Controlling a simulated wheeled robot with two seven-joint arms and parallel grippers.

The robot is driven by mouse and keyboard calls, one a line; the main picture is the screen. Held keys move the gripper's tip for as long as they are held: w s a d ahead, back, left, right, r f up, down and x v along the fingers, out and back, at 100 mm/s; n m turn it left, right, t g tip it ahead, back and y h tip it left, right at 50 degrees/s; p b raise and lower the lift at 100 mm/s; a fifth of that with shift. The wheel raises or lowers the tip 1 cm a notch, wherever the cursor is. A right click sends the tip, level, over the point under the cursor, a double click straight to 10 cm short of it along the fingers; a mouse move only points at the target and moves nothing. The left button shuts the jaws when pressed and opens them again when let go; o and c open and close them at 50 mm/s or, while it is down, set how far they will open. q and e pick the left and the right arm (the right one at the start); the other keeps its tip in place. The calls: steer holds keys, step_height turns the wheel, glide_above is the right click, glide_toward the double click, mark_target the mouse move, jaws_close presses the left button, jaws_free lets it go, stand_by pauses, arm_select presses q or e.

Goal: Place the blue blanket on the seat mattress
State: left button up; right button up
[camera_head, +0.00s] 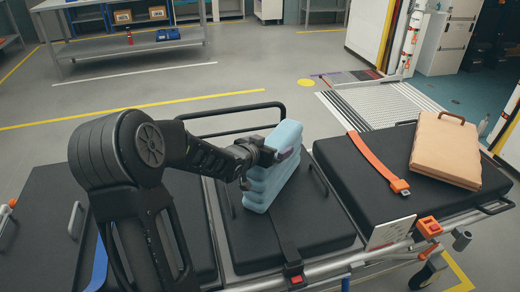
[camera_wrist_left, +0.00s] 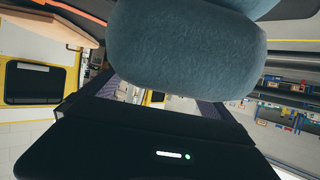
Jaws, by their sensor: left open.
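The light blue folded blanket (camera_head: 275,178) stands tilted on the middle black mattress section (camera_head: 310,232) of a stretcher; its lower end appears to rest there. It fills the upper part of the left wrist view (camera_wrist_left: 187,50). My left gripper (camera_head: 280,154) is open at the upper part of the blanket, with a finger showing against its face. In the left wrist view, the open left gripper (camera_wrist_left: 165,100) has its fingers close to the blanket; whether they touch it cannot be told. My right gripper is out of view.
A tan case (camera_head: 446,150) lies on the right black mattress section, beside an orange strap (camera_head: 378,162). A black side rail (camera_head: 235,108) rises behind the middle section. A grey workbench (camera_head: 125,45) stands at the back left. Floor between is clear.

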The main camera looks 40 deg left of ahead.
arm_select(q)
steer(key=p+v, duration=0.1)
steer(key=v, duration=1)
steer(key=shift+s+p, duration=0.15)
steer(key=shift+p, duration=0.2)
stand_by(1.1)
